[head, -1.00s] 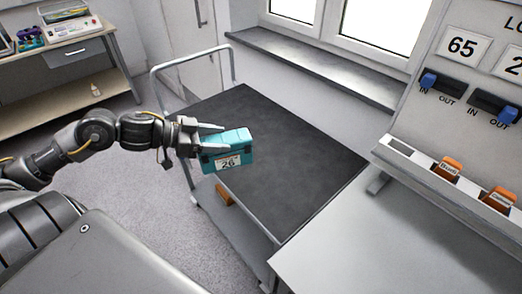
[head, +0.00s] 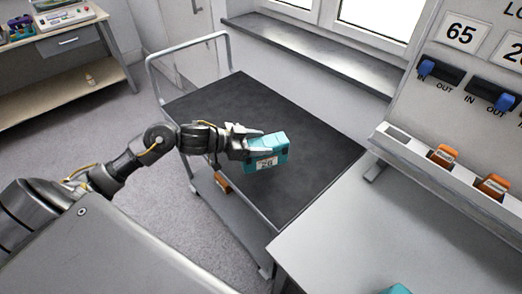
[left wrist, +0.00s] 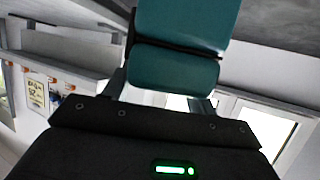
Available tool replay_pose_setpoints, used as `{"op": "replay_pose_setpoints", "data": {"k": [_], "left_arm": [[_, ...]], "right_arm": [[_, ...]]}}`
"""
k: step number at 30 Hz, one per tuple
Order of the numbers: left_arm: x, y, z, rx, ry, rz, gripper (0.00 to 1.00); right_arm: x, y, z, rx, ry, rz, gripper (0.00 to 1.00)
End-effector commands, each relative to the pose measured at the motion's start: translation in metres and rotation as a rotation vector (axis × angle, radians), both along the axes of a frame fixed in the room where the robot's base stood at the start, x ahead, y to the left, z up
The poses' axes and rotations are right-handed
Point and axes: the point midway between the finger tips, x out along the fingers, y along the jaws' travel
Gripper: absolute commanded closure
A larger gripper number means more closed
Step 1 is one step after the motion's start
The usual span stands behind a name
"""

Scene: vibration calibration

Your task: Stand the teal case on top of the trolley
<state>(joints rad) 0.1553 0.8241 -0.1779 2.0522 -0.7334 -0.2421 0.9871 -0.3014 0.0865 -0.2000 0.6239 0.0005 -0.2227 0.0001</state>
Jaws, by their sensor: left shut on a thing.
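The teal case (head: 266,154) with a white number label is held by my left gripper (head: 254,139), which is shut on it. In the left wrist view the teal case (left wrist: 182,42) fills the upper middle between the fingers. In the head view the case appears over the dark top of the trolley (head: 310,131), near its left long edge. I cannot tell whether its underside touches the top. The trolley has a grey tube handle at its far left end and a lower shelf. My right gripper is not in view.
A light table (head: 350,215) adjoins the trolley at the right, with a teal thing (head: 398,289) at its front edge. A grey panel with blue switches (head: 427,68) and orange-tabbed items (head: 443,155) stands behind it. An orange block (head: 222,181) lies on the lower shelf. The trolley top is otherwise clear.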

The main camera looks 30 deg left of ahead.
Motion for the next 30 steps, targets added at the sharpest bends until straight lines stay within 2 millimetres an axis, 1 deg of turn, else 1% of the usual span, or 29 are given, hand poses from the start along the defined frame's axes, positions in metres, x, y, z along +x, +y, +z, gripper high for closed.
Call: {"op": "replay_pose_setpoints", "data": {"k": [2,3,6,9,21,22,26,27,30], "left_arm": [[0.004,-0.006,-0.006,-0.004,-0.002,0.0,0.99],[0.006,-0.007,-0.012,-0.004,0.001,0.001,0.99],[0.004,-0.006,-0.027,-0.004,0.002,0.001,0.99],[0.005,-0.006,-0.036,-0.003,0.0,0.001,0.99],[0.005,-0.006,-0.041,-0.001,-0.001,0.0,0.99],[0.004,-0.006,-0.042,0.0,0.002,-0.001,0.4],[0.004,-0.006,-0.041,0.0,0.002,-0.001,0.23],[0.004,-0.006,-0.041,0.0,0.002,-0.001,0.21],[0.004,-0.006,-0.041,0.0,0.002,-0.001,0.21]], "right_arm": [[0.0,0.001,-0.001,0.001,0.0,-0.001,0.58],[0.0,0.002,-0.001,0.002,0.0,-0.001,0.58],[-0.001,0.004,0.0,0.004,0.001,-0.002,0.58],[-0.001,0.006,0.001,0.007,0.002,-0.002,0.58],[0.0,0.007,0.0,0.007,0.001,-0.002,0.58],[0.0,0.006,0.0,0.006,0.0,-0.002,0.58],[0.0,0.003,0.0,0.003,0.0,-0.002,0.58],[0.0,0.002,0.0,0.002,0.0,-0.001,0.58],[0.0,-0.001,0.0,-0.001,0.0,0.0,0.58]]}}
